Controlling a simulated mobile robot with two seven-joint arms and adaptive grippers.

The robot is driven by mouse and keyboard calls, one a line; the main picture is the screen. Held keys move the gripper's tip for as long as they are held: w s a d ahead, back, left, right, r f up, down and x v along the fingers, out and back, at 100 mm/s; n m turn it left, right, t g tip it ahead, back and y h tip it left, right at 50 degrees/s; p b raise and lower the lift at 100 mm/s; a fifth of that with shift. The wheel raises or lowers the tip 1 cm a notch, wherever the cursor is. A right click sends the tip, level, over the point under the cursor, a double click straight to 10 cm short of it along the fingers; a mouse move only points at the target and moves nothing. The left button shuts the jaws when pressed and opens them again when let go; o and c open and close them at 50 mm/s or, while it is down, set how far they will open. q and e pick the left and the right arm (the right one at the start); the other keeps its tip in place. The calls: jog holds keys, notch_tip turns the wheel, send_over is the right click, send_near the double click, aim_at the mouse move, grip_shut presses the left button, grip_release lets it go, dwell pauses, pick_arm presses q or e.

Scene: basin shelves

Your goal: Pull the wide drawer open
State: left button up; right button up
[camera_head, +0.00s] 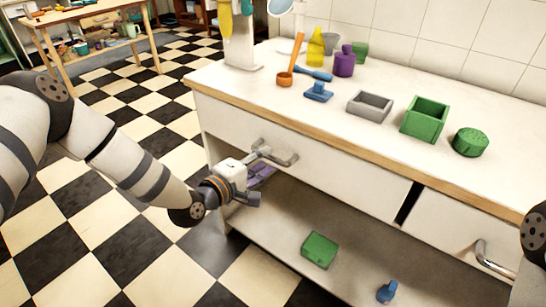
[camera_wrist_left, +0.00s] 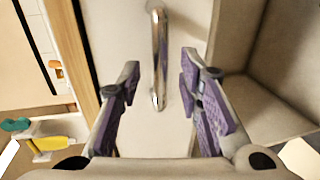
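The wide drawer (camera_head: 310,155) has a long white front under the wooden edge of the counter. It looks shut. Its metal bar handle (camera_head: 285,160) is at the left part of the front, and the handle (camera_wrist_left: 158,60) stands in the middle of the left wrist view. My left gripper (camera_head: 262,164) is at the handle. In the left wrist view its purple-padded fingers (camera_wrist_left: 160,82) are spread, one on each side of the bar, with visible gaps. I cannot tell how deep the bar sits between them. My right gripper is out of view.
A narrower drawer (camera_head: 460,235) is at right. The lower shelf (camera_head: 270,240) holds a green block (camera_head: 319,250) and a blue piece (camera_head: 387,291).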

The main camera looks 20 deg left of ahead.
aim_at(268, 158)
pick_arm(q)
jog(key=x, duration=0.3)
jog(key=shift+w+d, duration=0.1)
jog(key=shift+w, duration=0.05)
jog(key=shift+c, duration=0.4)
grip_shut()
